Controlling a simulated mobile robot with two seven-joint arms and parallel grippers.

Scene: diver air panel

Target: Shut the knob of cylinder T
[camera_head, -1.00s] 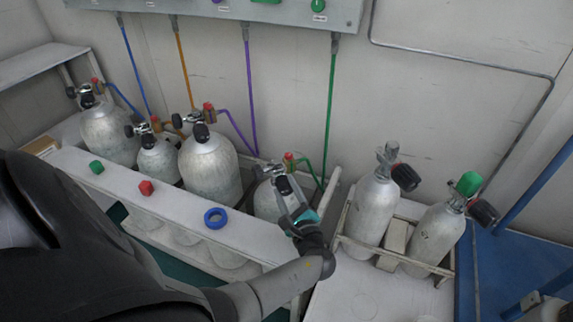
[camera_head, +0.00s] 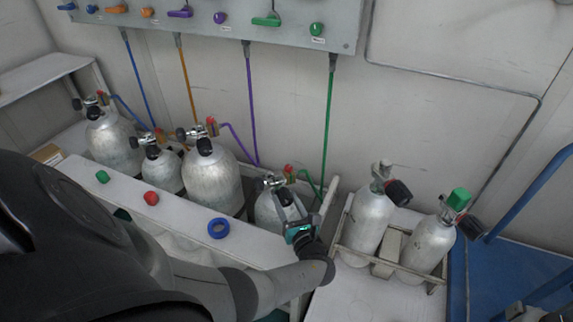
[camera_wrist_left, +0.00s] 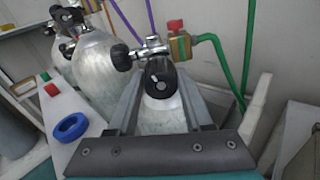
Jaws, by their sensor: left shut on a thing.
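My left gripper (camera_head: 281,190) reaches the top of the grey cylinder with the green hose (camera_head: 267,212), the rightmost one in the rack. In the left wrist view its two fingers (camera_wrist_left: 160,80) are shut on that cylinder's black knob (camera_wrist_left: 161,86), which has a white mark on its face. A second dark knob (camera_wrist_left: 122,58) sticks out to the left of the valve. A red cap (camera_wrist_left: 175,26) tops the brass fitting where the green hose joins. I cannot read any letter naming cylinder T. My right gripper is not in view.
Several other cylinders stand left in the rack, a large one (camera_head: 212,178) nearest. A blue ring (camera_head: 218,228), a red cap (camera_head: 151,198) and a green cap (camera_head: 102,177) lie on the rack's white ledge. Two cylinders (camera_head: 368,222) stand in a frame at right. A valve panel (camera_head: 215,28) hangs above.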

